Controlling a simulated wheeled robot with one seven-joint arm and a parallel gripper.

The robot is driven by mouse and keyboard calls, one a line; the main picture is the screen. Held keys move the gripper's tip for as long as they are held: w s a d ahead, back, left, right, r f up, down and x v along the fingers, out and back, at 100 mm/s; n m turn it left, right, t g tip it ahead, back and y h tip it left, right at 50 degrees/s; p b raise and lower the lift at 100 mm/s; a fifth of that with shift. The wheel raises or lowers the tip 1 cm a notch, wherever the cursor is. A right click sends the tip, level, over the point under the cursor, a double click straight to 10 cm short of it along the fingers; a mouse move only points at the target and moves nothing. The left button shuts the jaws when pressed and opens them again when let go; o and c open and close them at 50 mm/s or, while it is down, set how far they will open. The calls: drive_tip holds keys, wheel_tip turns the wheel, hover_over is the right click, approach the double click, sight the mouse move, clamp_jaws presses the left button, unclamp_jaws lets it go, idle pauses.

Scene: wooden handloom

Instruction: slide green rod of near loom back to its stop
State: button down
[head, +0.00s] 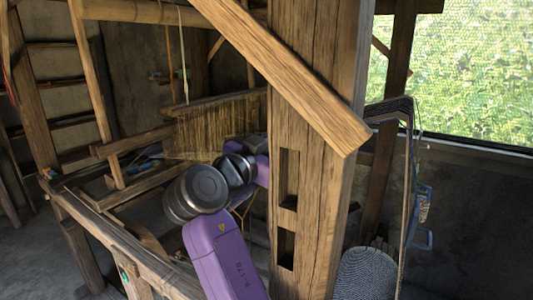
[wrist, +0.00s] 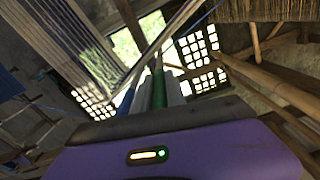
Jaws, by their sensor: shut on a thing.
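In the wrist view the green rod (wrist: 158,88) runs away from the camera, between two pale grey fingers. My gripper (wrist: 159,76) is shut on the green rod. A blue strip (wrist: 126,101) shows just left of the fingers; I cannot tell whether it touches them. In the head view my purple and grey arm reaches up behind the thick post of the near loom (head: 318,120). The post hides the fingers and the green rod there. The rod's stop cannot be made out in either view.
A diagonal wooden brace (head: 285,75) crosses the post close to my arm. Fringed brown threads (head: 217,122) hang behind my wrist. A lower loom beam (head: 115,235) runs at the left. Pale warp threads (wrist: 70,40) stretch across the wrist view's upper left.

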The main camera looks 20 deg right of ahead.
drive_tip(key=shift+s+d+r, duration=0.1)
drive_tip(key=shift+s+d, duration=0.2)
drive_tip(key=shift+s, duration=0.1)
drive_tip(key=c, duration=1.4)
unclamp_jaws()
drive_tip(key=shift+s+r, duration=0.1)
drive_tip(key=shift+o, duration=0.2)
drive_tip(key=b+v, duration=0.1)
drive_tip(key=v, duration=0.6)
drive_tip(key=shift+s+a, duration=0.25)
drive_tip(key=shift+a, duration=0.1)
